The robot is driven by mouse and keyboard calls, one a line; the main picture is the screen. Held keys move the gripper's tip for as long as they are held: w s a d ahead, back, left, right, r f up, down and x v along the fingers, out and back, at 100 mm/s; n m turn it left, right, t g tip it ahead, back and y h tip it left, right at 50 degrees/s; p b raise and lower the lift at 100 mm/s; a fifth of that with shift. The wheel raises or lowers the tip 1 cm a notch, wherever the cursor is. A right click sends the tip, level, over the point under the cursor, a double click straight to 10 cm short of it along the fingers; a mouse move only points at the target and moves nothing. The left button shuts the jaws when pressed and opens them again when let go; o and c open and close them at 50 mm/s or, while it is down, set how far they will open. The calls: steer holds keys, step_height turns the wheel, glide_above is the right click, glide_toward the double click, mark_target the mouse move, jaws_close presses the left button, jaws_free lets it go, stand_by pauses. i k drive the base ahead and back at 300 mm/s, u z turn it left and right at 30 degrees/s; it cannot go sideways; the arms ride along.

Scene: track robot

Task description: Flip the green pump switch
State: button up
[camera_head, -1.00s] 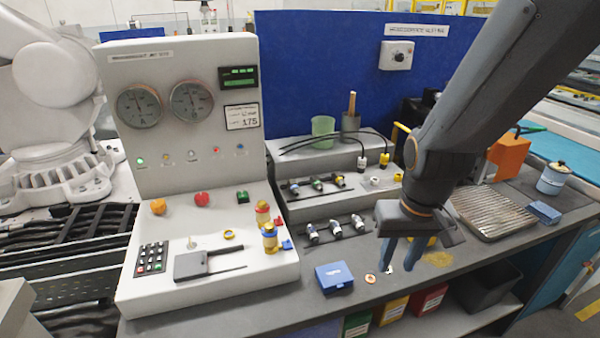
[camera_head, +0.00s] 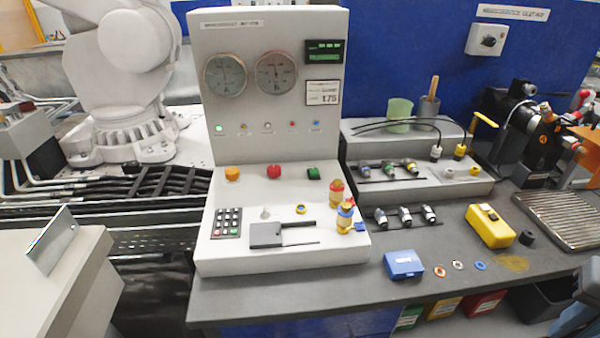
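A small green switch (camera_head: 314,173) sits on the sloped lower deck of the white control console (camera_head: 340,110). It is at the right end of a row with a red button (camera_head: 274,171) and an orange knob (camera_head: 232,173). I cannot tell from this view which way the switch is set. A grey-blue part of my gripper or arm (camera_head: 578,314) shows at the lower right edge, far from the console. Its fingertips cannot be made out, nor whether they hold anything.
A blue box (camera_head: 404,265) and a yellow case (camera_head: 490,226) lie on the bench to the right. A grey block with a tilted plate (camera_head: 50,240) stands at front left.

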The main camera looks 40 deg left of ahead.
mark_target(313, 171)
steer(key=k, duration=0.35)
steer(key=u, duration=0.8)
